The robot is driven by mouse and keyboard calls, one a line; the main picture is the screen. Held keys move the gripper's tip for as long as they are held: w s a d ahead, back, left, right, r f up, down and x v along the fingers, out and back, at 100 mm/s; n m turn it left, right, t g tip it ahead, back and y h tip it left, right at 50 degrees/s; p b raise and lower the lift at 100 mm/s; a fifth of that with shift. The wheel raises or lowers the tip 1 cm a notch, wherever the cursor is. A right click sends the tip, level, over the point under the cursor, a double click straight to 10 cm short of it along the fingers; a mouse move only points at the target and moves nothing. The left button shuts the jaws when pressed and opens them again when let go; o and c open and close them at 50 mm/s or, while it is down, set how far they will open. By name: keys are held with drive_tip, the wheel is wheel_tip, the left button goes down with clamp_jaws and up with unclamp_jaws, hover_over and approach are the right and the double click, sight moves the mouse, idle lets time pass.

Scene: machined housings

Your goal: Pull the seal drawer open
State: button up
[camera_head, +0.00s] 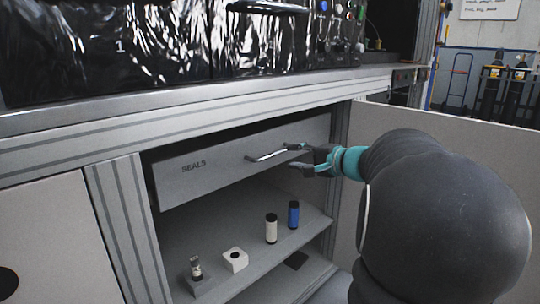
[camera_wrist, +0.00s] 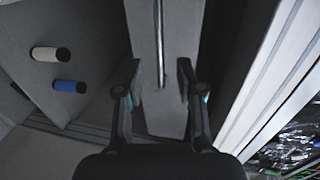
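The grey seal drawer (camera_head: 215,172), marked SEALS, sits in the cabinet under the bench. Its bar handle (camera_head: 265,156) runs across the front and shows as a thin upright bar in the wrist view (camera_wrist: 160,40). My gripper (camera_head: 295,157) is at the right end of the handle, its upper finger overlapping that end in the head view. In the wrist view my gripper (camera_wrist: 159,70) is open, with one finger on each side of the handle and a gap on both sides. A dark gap shows above the drawer front; I cannot tell how far out the drawer stands.
Below the drawer, a shelf (camera_head: 222,284) holds a white cylinder (camera_head: 271,229), a blue cylinder (camera_head: 293,215), a white block with a hole (camera_head: 235,260) and a small metal fitting (camera_head: 196,268). A pale panel (camera_head: 460,150) stands at the right, behind my arm.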

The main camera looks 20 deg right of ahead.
sight(274, 155)
drive_tip(key=x, duration=0.9)
drive_tip(key=shift+w, duration=0.15)
clamp_jaws()
